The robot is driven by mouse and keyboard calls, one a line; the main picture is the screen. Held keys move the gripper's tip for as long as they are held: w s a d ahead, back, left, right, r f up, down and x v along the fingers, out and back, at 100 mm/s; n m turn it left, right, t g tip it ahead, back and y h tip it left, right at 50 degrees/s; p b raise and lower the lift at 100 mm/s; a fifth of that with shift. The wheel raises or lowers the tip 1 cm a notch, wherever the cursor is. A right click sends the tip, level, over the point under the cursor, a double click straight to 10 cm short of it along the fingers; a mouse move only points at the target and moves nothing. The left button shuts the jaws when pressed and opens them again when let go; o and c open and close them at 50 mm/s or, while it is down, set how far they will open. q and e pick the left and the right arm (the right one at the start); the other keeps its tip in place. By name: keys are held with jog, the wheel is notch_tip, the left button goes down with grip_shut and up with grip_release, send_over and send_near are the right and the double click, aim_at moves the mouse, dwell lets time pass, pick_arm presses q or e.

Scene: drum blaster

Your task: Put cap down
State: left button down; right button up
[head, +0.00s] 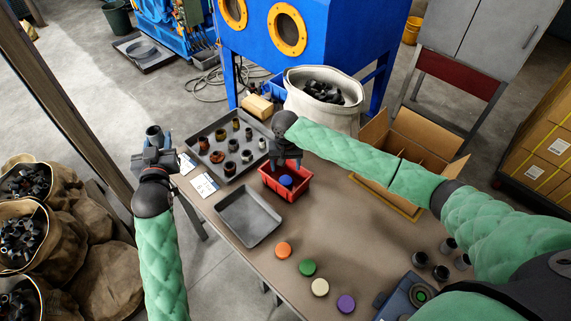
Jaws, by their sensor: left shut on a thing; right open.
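My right gripper (286,167) is open and points down over a small red bin (270,184) on the table. A blue cap (286,181) shows in the bin just below its fingertips; I cannot tell whether it touches them. An orange cap (283,250), a green cap (308,267), a cream cap (320,287) and a purple cap (346,303) lie in a row on the table (375,245). My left gripper (155,145) is at the table's left end, shut on a grey cylindrical part (154,134).
A grey tray (262,146) holds several metal and rusty parts. An empty grey tray (248,216) lies in front of the red bin. An open cardboard box (427,135) with dividers stands at right. A white sack (350,112) and blue cabinet (310,35) are behind.

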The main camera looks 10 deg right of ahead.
notch_tip(320, 180, up, 4)
jog(key=p, duration=0.3)
jog(key=shift+f, duration=0.2)
